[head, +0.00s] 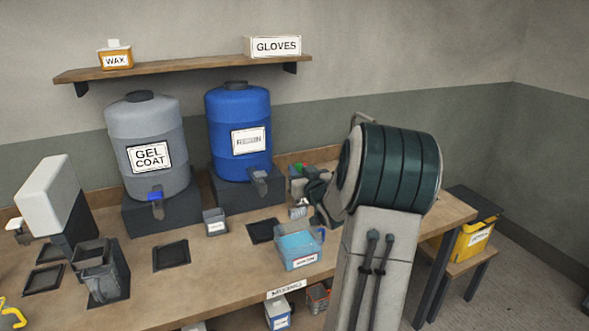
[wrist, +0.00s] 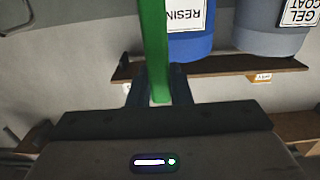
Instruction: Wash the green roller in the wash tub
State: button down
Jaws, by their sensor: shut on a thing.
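My gripper (wrist: 158,88) is shut on a green bar-shaped handle, the green roller (wrist: 155,45), in the wrist view. The roller's far end is cut off by the top of that view. In the head view my arm hides most of the gripper, and I cannot tell the held roller apart from small green and red bits beside the arm. A clear tub of blue liquid (head: 299,246), which looks like the wash tub, stands on the bench just left of my arm. Its label is too small to read.
A grey gel coat drum (head: 146,125) and a blue resin drum (head: 240,110) stand at the back of the bench (head: 205,285). A small grey cup (head: 215,222) and dark square pads (head: 171,256) lie left of the tub. A shelf (head: 190,69) hangs above.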

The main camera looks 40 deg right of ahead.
jog(key=b, duration=0.3)
send_over(299, 214)
jog(key=w, duration=0.1)
jog(key=shift+w+d+f, duration=0.1)
jog(key=shift+d+f, duration=0.05)
jog(key=shift+f, duration=1.15)
jog(key=shift+w+d+f, duration=0.1)
jog(key=shift+d+f, duration=0.05)
jog(key=shift+f, duration=1.15)
notch_tip(299, 214, down, 9)
jog(key=b, duration=0.8)
jog(key=shift+r+b, duration=0.15)
jog(key=shift+b, duration=0.2)
jog(key=shift+a, duration=0.1)
